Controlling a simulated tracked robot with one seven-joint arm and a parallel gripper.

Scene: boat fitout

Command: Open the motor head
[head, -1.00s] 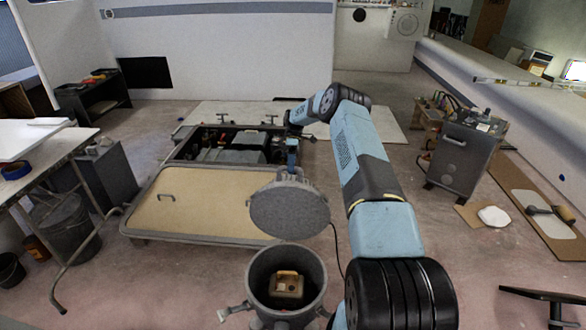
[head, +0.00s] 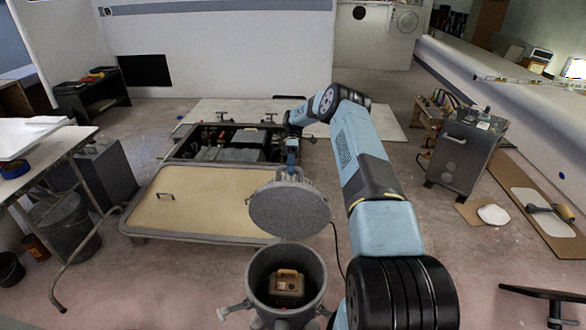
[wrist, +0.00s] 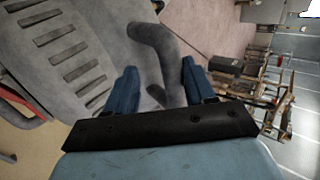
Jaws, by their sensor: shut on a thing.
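The motor head (head: 252,285) is a grey round housing at the bottom centre of the head view. Its round grey lid (head: 290,210) stands raised and tilted up behind the opening, its underside facing the head camera. A tan and brown block (head: 287,283) shows inside the housing. My gripper (head: 292,162) is at the lid's upper edge. In the wrist view my gripper (wrist: 158,85) has its blue fingers on either side of a curved grey handle (wrist: 152,40) and is shut on it. The slotted grey lid top (wrist: 65,45) lies at left. The handle's far end is partly hidden.
A beige hatch panel (head: 200,205) lies left of the housing, with an open bay (head: 225,145) of equipment behind it. A grey cart (head: 460,150) stands at right. A workbench (head: 60,145) and a bucket (head: 65,220) are at left.

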